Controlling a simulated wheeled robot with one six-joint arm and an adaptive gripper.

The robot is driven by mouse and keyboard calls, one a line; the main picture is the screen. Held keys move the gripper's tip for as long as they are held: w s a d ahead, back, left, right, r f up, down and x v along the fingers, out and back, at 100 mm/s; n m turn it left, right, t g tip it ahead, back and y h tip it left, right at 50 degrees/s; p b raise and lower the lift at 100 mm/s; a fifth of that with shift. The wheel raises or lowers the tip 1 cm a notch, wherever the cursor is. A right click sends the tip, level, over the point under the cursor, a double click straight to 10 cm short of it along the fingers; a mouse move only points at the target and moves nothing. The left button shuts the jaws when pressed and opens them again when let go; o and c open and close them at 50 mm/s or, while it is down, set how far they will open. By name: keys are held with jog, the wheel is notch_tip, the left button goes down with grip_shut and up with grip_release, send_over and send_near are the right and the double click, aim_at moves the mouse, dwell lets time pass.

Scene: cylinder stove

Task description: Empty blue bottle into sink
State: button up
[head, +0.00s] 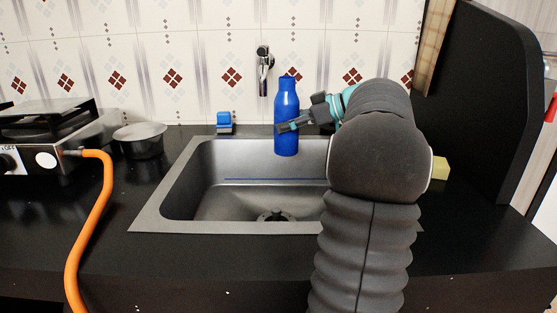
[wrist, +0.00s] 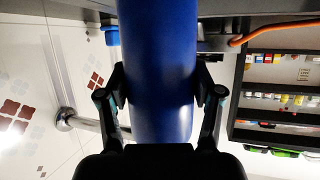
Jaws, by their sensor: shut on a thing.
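The blue bottle (head: 286,112) is upright in the head view, over the back part of the sink. My gripper (head: 289,126) is shut on the bottle from the right, around its middle. In the wrist view the blue bottle (wrist: 158,75) fills the centre, with a finger of my gripper (wrist: 158,95) on either side of it. The bottle's opening cannot be made out. The grey metal sink (head: 180,190) is set in the black counter, with its drain at the bottom. My arm hides the sink's right part.
A metal tap (head: 264,70) is on the tiled wall just behind and left of the bottle. A small blue item (head: 224,122) stands at the sink's back edge. A metal pot (head: 140,139) and a stove (head: 60,150) with an orange hose (head: 92,215) are at left. A black panel (head: 480,100) stands at right.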

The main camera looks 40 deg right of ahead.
aim_at(289, 108)
jog(key=shift+r, duration=0.1)
jog(key=shift+r, duration=1.9)
jog(key=shift+s, duration=0.1)
